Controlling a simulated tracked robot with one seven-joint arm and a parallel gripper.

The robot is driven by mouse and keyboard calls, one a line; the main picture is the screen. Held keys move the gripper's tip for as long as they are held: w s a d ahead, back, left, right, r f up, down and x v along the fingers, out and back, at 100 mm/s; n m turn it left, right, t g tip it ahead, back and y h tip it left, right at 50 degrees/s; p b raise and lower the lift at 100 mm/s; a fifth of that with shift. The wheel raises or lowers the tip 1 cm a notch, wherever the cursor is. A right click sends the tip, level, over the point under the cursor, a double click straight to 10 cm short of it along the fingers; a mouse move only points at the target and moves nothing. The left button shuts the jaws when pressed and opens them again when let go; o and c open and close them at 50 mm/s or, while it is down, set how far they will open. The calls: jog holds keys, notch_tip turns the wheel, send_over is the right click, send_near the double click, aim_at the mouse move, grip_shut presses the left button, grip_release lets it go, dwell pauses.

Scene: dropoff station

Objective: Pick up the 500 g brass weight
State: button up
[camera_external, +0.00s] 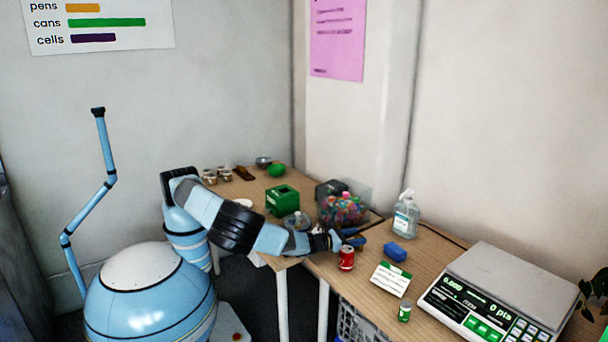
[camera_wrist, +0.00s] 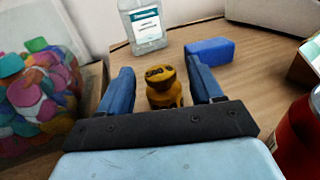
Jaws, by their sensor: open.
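The brass weight (camera_wrist: 163,87) is a small yellow-brown piece with a knob top and dark markings that look like 500. In the wrist view it stands upright on the wooden table, between and slightly beyond my gripper's two blue fingers. My gripper (camera_wrist: 160,90) is open, with a finger on each side of the weight and a gap to each. In the external view my gripper (camera_external: 350,239) is low over the table, behind the red can. The weight cannot be made out there.
A red can (camera_external: 346,258) stands close to my gripper; its side shows in the wrist view (camera_wrist: 300,135). A blue block (camera_external: 395,252), a sanitizer bottle (camera_external: 406,215) and a tub of colourful caps (camera_external: 342,210) are near. A scale (camera_external: 500,290) stands at right.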

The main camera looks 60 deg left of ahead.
jog(key=shift+x, duration=1.85)
jog(key=shift+c, duration=0.2)
grip_shut()
